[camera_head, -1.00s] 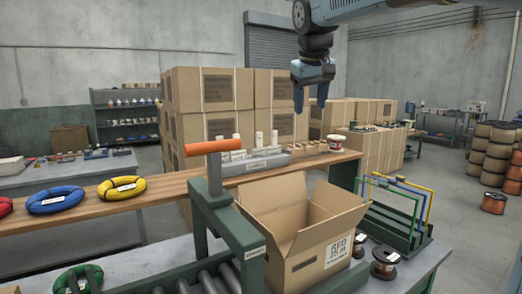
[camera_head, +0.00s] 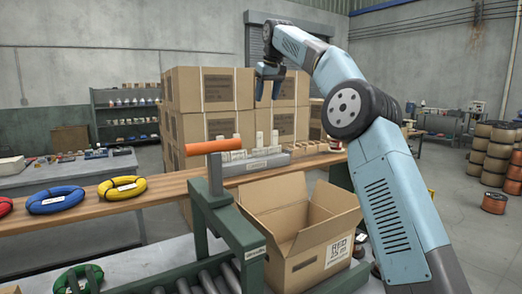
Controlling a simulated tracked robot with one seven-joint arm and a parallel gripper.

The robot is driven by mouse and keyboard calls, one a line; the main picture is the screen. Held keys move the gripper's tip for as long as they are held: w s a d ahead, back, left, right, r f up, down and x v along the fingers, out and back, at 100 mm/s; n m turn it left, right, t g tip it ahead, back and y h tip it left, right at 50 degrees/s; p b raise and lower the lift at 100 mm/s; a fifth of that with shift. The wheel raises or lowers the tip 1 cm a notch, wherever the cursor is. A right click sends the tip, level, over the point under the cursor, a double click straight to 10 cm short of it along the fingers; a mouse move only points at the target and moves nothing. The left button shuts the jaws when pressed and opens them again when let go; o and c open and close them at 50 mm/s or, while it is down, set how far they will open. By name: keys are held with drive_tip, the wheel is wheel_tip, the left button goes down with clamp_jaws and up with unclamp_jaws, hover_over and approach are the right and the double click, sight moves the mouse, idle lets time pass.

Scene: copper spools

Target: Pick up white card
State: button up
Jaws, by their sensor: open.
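Several small white upright pieces, possibly cards, stand at a grey holder (camera_head: 258,164) on the wooden shelf. Two taller ones (camera_head: 259,139) rise at its back. I cannot tell which is the white card. Flat white labels also lie on the blue coil (camera_head: 52,206) and the yellow coil (camera_head: 108,193). My gripper (camera_head: 268,95) is open and empty, pointing down. It appears above the holder in the picture, in front of the stacked cartons, and touches nothing visible.
An open cardboard box (camera_head: 295,215) with a printed label stands on the bench. A green frame with an orange-topped post (camera_head: 214,146) stands left of it. The wooden shelf (camera_head: 170,188) runs across.

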drive_tip(key=w+f, duration=0.2)
drive_tip(key=w, duration=0.1)
hover_over(260, 148)
drive_tip(key=shift+f, duration=6.3)
drive_tip(key=shift+d, duration=0.1)
clamp_jaws()
